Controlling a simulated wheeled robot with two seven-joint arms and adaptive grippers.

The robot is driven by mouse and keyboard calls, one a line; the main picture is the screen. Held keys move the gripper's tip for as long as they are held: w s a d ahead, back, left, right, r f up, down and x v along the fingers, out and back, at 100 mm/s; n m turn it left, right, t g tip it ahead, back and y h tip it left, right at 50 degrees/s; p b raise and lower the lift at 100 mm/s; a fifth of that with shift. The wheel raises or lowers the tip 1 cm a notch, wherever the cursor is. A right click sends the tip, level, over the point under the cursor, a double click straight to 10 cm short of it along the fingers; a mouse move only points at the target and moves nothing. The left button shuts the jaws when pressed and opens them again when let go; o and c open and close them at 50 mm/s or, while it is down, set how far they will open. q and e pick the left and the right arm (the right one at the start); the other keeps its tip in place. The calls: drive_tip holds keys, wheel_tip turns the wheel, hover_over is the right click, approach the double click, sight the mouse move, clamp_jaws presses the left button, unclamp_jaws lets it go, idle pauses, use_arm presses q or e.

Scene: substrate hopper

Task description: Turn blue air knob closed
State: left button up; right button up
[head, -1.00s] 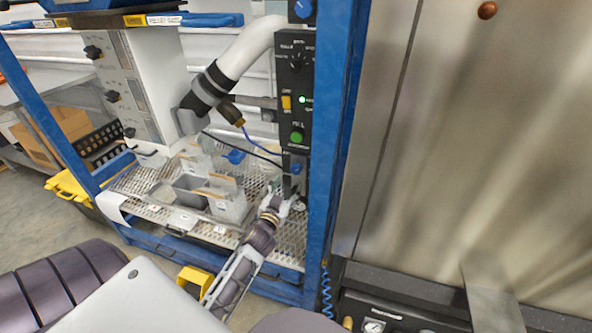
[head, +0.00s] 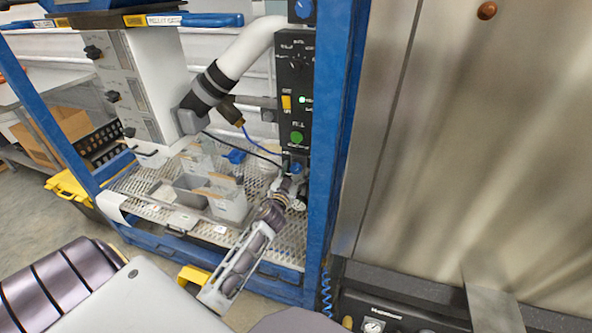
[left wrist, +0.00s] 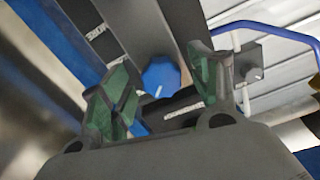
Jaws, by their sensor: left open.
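The blue air knob (head: 296,168) is at the lower end of the black control panel (head: 294,90) in the head view. It shows larger in the left wrist view (left wrist: 161,76), with a white mark on its face. My left gripper (head: 291,188) is just below and in front of this knob. In the left wrist view the green-padded fingers of my left gripper (left wrist: 160,92) are spread, with the knob beyond and between them. I cannot tell whether they touch it. My right gripper is not in view.
A blue frame post (head: 334,130) stands right of the panel. Another blue knob (head: 303,8) is at the panel's top. A green button (head: 296,137) sits above the air knob. Grey bins (head: 230,207) stand on the mesh deck at left. A blue hose passes near the knob.

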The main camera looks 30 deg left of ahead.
use_arm(q)
drive_tip(key=shift+x, duration=0.85)
drive_tip(key=shift+w+a, duration=0.1)
drive_tip(key=shift+w, duration=0.2)
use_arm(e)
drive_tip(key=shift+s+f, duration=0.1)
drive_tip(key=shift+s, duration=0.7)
use_arm(q)
drive_tip(key=shift+c, duration=0.4)
drive_tip(key=c, duration=0.9)
drive_tip(key=shift+c, duration=0.3)
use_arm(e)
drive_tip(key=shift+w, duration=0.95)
